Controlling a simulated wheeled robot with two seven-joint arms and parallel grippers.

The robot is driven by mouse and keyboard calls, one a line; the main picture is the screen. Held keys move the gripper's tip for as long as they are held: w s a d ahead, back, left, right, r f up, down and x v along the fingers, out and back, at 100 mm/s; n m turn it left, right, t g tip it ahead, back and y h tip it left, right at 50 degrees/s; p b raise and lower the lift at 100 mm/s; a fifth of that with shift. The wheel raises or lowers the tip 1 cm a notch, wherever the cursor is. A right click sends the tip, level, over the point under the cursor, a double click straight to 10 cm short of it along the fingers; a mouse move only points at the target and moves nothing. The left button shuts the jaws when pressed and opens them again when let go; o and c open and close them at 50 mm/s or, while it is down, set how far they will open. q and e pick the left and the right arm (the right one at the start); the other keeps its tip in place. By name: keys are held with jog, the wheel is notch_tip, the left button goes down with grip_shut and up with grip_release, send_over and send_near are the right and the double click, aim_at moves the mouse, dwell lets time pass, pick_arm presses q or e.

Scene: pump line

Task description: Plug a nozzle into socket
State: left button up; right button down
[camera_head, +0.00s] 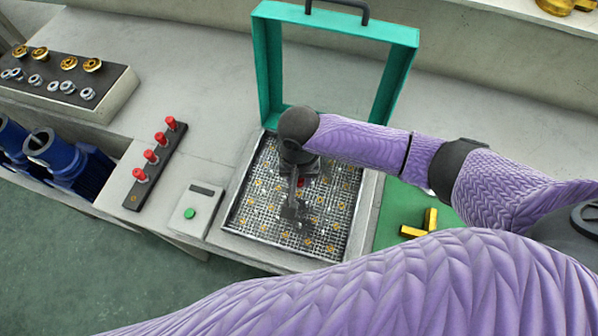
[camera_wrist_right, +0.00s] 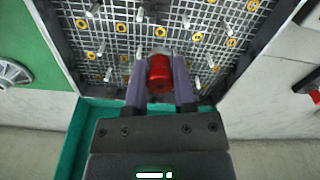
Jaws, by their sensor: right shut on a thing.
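A red nozzle (camera_wrist_right: 159,72) is held between the two fingers of my right gripper (camera_wrist_right: 159,82) in the right wrist view. In the head view my right gripper (camera_head: 296,205) is over the grid plate (camera_head: 233,226), and only a bit of red shows beside it. The plate has several yellow-ringed sockets (camera_wrist_right: 122,28) and several thin metal pins between them. The nozzle's far end faces the plate and is hidden, so I cannot tell whether it touches a socket. My left gripper is not in view.
A dark strip (camera_head: 130,200) with several red nozzles stands left of the plate, near a box with a green button (camera_head: 189,213). A green frame (camera_head: 262,62) stands open behind the plate. Yellow fittings (camera_head: 431,219) lie on a green mat at right.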

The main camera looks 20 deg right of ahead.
notch_tip(320, 180, down, 3)
jog(key=b, duration=0.3)
jog(key=shift+f, duration=0.55)
jog(key=shift+p, duration=0.3)
jog(key=shift+r, duration=0.1)
dwell(0.3)
jog(key=shift+p, duration=0.35)
